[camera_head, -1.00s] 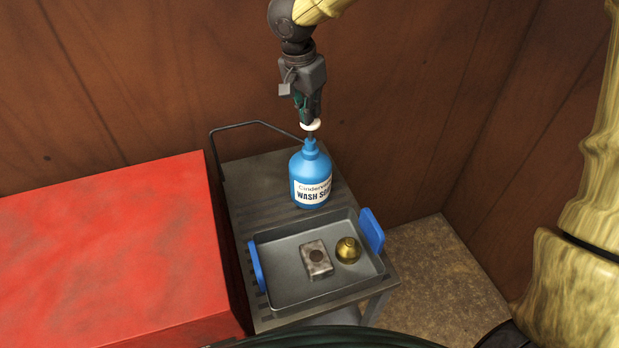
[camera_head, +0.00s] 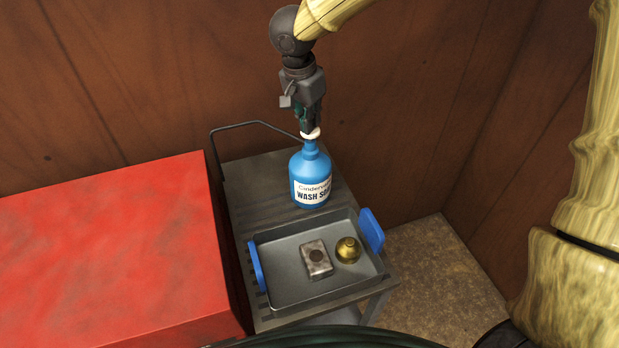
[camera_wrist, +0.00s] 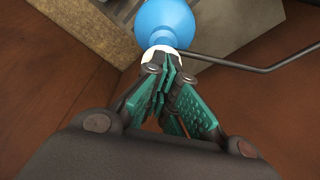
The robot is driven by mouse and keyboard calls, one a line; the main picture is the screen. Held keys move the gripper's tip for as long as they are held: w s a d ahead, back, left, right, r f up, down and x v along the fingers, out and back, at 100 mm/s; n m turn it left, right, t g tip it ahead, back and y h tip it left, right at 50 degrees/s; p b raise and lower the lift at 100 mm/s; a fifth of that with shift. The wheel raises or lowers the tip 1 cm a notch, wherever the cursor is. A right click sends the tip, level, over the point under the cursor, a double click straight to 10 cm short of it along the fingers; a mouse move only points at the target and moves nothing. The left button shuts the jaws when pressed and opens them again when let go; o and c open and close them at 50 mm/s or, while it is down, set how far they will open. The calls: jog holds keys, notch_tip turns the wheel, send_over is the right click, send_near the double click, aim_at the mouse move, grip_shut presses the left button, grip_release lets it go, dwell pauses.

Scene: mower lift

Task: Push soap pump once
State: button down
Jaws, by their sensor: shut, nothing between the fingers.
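The blue soap bottle (camera_head: 310,180) stands upright on the cart, with a label reading "WASH SO…" in the head view. Its white pump head (camera_head: 311,134) sits low, close to the bottle's neck. My gripper (camera_head: 310,127) is shut and empty, pointing down, with its fingertips on top of the pump head. In the wrist view, the green-padded fingers (camera_wrist: 168,72) meet at the tips over the white pump head (camera_wrist: 158,52), and the blue bottle (camera_wrist: 165,22) shows beyond. The fingertips hide part of the pump head.
The grey slatted cart (camera_head: 245,190) has a bent handle rail (camera_head: 250,124) behind the bottle. A grey tray (camera_head: 283,295) with blue handles holds a grey block (camera_head: 316,260) and a brass piece (camera_head: 347,250). A red box (camera_head: 110,255) stands left; a wooden wall is behind.

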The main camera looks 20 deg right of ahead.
jog(key=shift+f, duration=0.4)
jog(key=shift+r+p, duration=2.6)
jog(key=shift+p, duration=0.65)
notch_tip(320, 180, up, 6)
jog(key=p, duration=0.6)
jog(key=shift+p, duration=0.4)
